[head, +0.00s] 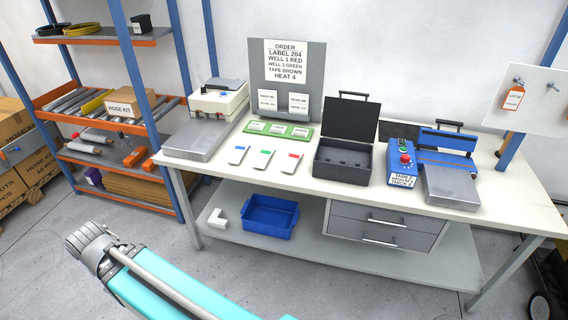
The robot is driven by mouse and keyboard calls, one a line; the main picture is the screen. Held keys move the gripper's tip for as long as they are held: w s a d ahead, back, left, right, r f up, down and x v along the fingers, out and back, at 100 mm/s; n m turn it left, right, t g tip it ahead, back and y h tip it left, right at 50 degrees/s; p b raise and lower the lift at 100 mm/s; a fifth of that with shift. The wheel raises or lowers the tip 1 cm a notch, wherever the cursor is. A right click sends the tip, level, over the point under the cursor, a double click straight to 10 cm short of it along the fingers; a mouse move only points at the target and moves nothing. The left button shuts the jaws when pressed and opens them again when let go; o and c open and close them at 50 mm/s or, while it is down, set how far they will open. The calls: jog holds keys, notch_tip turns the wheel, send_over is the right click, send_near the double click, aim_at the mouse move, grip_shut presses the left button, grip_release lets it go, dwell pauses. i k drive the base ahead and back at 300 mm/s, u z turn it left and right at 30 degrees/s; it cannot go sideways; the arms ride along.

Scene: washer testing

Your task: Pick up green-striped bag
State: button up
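The green-striped bag (264,160) is a small, flat white packet with a green band at its top. It lies on the workbench (225,172) between a blue-striped bag (239,155) on its left and a red-striped bag (292,163) on its right. The three are apart, with bare bench between them. My teal and grey arm shows at the bottom left, in front of the bench and well away from the bags. No gripper fingers can be made out.
A green tray (277,137) with white cards lies behind the bags. An open black case (343,160) stands to their right and a scale-like machine (207,120) to their left. A blue bin (270,217) sits on the lower shelf. The bench front is clear.

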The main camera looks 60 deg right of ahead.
aim_at(263, 159)
jog(key=u, duration=0.05)
jog(key=k, duration=1.6)
jog(key=z, duration=1.8)
jog(key=i, duration=0.95)
jog(key=z, duration=0.15)
